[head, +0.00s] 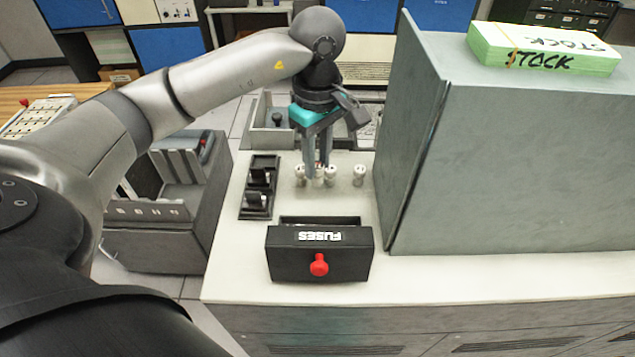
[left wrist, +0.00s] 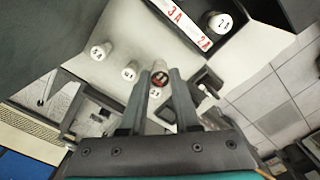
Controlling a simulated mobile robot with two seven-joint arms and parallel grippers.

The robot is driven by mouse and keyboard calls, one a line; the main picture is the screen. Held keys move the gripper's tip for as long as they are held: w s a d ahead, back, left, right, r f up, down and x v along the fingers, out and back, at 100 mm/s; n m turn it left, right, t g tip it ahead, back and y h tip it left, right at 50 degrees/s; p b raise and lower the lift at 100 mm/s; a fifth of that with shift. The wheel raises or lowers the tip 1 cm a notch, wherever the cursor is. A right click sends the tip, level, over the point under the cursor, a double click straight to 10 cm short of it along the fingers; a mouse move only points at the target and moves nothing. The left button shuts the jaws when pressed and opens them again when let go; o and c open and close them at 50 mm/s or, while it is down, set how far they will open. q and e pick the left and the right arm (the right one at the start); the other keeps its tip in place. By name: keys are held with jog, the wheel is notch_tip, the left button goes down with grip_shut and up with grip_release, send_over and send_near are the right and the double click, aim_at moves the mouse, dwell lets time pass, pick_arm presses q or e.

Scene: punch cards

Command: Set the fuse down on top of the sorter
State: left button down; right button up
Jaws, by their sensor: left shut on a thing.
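My left gripper (head: 316,174) points straight down over the white top (head: 235,285) of the long grey cabinet, and its fingers are shut on a small white fuse. In the left wrist view the held fuse (left wrist: 160,77) sits between the fingertips, its end dark and reddish. Other white fuses stand upright close by: one at the right (head: 359,175), also seen in the left wrist view (left wrist: 100,51), and others (left wrist: 130,70) beside the fingers. No label names the sorter; the tall grey housing (head: 480,160) rises from the white top. My right gripper is out of view.
Black switches (head: 257,187) lie to the left. A green-edged STOCK pack (head: 540,50) lies on the housing. The white top's front left is clear.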

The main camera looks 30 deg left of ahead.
aim_at(318, 184)
pick_arm(q)
jog(key=shift+f, duration=3.1)
jog(key=shift+f, duration=0.1)
jog(key=shift+f, duration=0.15)
jog(key=c, duration=0.6)
grip_release()
jog(key=shift+c, duration=0.2)
notch_tip(318, 184, up, 12)
jog(key=shift+r, duration=0.25)
